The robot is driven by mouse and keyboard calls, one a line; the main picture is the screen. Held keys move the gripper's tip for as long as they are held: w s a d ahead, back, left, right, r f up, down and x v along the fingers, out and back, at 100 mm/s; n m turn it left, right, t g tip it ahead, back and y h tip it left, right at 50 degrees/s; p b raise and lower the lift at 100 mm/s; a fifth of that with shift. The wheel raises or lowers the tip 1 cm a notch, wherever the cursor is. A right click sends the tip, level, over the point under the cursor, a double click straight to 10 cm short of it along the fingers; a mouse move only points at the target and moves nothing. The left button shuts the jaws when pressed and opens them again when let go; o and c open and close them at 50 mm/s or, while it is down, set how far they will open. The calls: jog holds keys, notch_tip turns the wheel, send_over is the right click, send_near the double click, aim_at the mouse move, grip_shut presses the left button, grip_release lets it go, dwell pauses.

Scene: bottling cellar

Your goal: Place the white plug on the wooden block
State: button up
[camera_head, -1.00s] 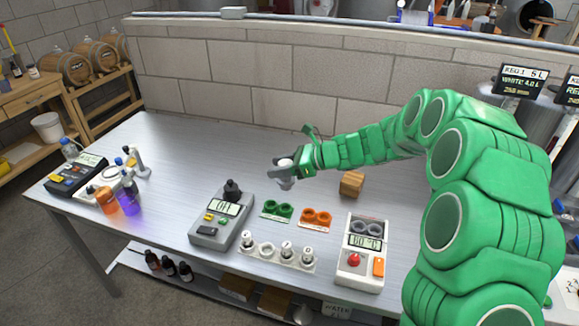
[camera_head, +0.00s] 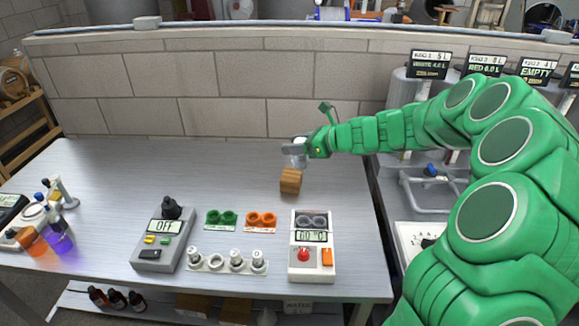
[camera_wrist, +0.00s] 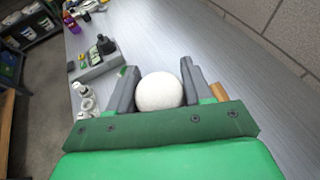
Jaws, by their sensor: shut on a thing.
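The white plug (camera_wrist: 159,92) shows as a round white top between the two grey fingers of my gripper (camera_wrist: 158,70) in the wrist view. My gripper is shut on it. In the head view, my gripper (camera_head: 296,150) holds the white plug (camera_head: 291,148) above the table, just above and behind the wooden block in the picture. The wooden block (camera_head: 290,182) stands on the grey table, apart from the plug. In the wrist view the block (camera_wrist: 221,92) is partly hidden behind the right finger.
Nearer the front stand a meter (camera_head: 162,240) with a dark knob, a green double holder (camera_head: 221,219), an orange one (camera_head: 261,221), a rack of white-topped pieces (camera_head: 226,265) and a white device (camera_head: 312,262). The table (camera_head: 130,175) is clear to the left of the block.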

jog(key=shift+w+a+f, duration=0.55)
jog(key=shift+w+f, duration=1.55)
jog(key=shift+w, duration=0.05)
jog(key=shift+w+a+f, duration=0.55)
jog(key=shift+w+f, duration=1.55)
jog(key=shift+f, duration=0.05)
jog(key=shift+w+a+f, duration=0.55)
jog(key=shift+w+f, duration=1.55)
jog(key=shift+w, duration=0.05)
jog(key=o, duration=1.1)
jog(key=shift+f, duration=0.1)
